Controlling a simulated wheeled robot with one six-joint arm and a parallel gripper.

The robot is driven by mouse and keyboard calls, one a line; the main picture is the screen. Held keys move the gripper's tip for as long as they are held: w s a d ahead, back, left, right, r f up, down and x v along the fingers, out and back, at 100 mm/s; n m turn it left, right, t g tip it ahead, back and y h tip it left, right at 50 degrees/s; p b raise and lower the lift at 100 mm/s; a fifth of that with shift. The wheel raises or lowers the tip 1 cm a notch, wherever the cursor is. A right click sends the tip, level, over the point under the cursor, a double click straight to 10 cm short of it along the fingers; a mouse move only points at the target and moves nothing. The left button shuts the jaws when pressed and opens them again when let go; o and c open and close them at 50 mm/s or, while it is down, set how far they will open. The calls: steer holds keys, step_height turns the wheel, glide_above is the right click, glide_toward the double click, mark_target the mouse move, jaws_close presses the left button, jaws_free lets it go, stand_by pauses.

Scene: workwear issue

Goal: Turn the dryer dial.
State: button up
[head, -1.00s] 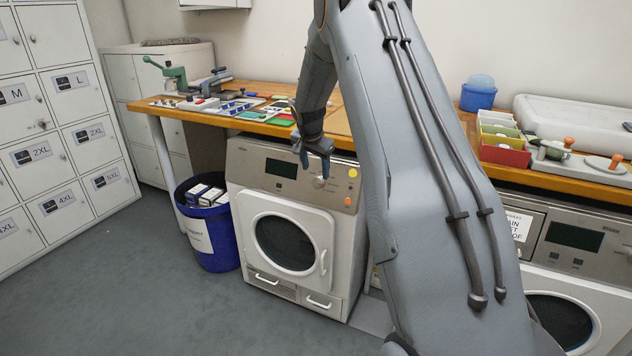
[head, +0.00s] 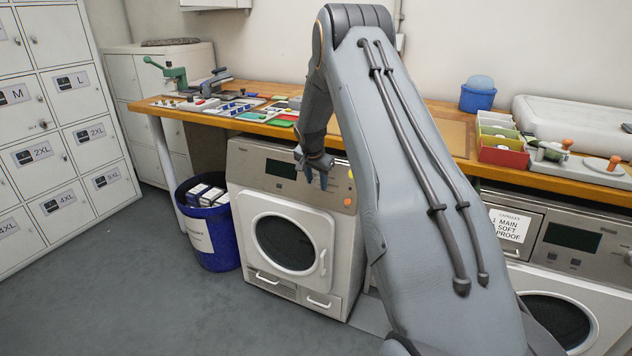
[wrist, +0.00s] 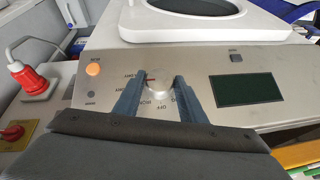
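The dryer (head: 290,190) stands under the left part of the bench. Its dial (wrist: 159,84) is a pale round knob on the grey control panel (wrist: 205,75), with printed settings around it and a small red mark near its left side in the wrist view. My gripper (head: 316,180) is at the panel in the head view, where its fingers hide the dial. In the wrist view my gripper's two blue-grey fingers (wrist: 159,80) stand on either side of the dial, apart, with what look like slim gaps. Any contact is unclear.
An orange button (wrist: 93,69) and a dark display (wrist: 247,89) flank the dial. A blue bin (head: 212,225) stands left of the dryer. The wooden bench (head: 265,128) overhangs above. A second machine (head: 565,270) is at the right. The floor in front is clear.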

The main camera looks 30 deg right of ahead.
steer(key=c, duration=0.5)
steer(key=shift+f+b, duration=0.1)
steer(key=shift+b, duration=0.2)
steer(key=b, duration=0.1)
steer(key=n+g+h+b, duration=0.1)
steer(key=b, duration=0.1)
steer(key=g+b, duration=0.1)
steer(key=shift+w+a+f+n+h, duration=0.2)
steer(key=shift+w+a+n+h, duration=0.1)
steer(key=shift+n+h, duration=0.1)
steer(key=n+g+h+b, duration=0.1)
steer(key=b, duration=0.1)
steer(key=n+g+h+b, duration=0.1)
steer(key=b, duration=0.2)
steer(key=shift+w+a+f+h, duration=0.15)
steer(key=shift+a+f+h, duration=0.05)
steer(key=shift+h, duration=0.1)
steer(key=n+g+h+b, duration=0.1)
steer(key=b, duration=0.1)
steer(key=n+g+h+b, duration=0.1)
steer(key=b, duration=0.1)
steer(key=shift+w+a+f+n+h, duration=0.1)
steer(key=shift+a+f+n+h, duration=0.1)
steer(key=shift+n+h, duration=0.2)
steer(key=n+g+h+b, duration=0.1)
steer(key=n+h+b, duration=0.2)
steer(key=h, duration=0.1)
steer(key=shift+f+b, duration=0.15)
steer(key=shift+b, duration=0.25)
steer(key=shift+n, duration=0.3)
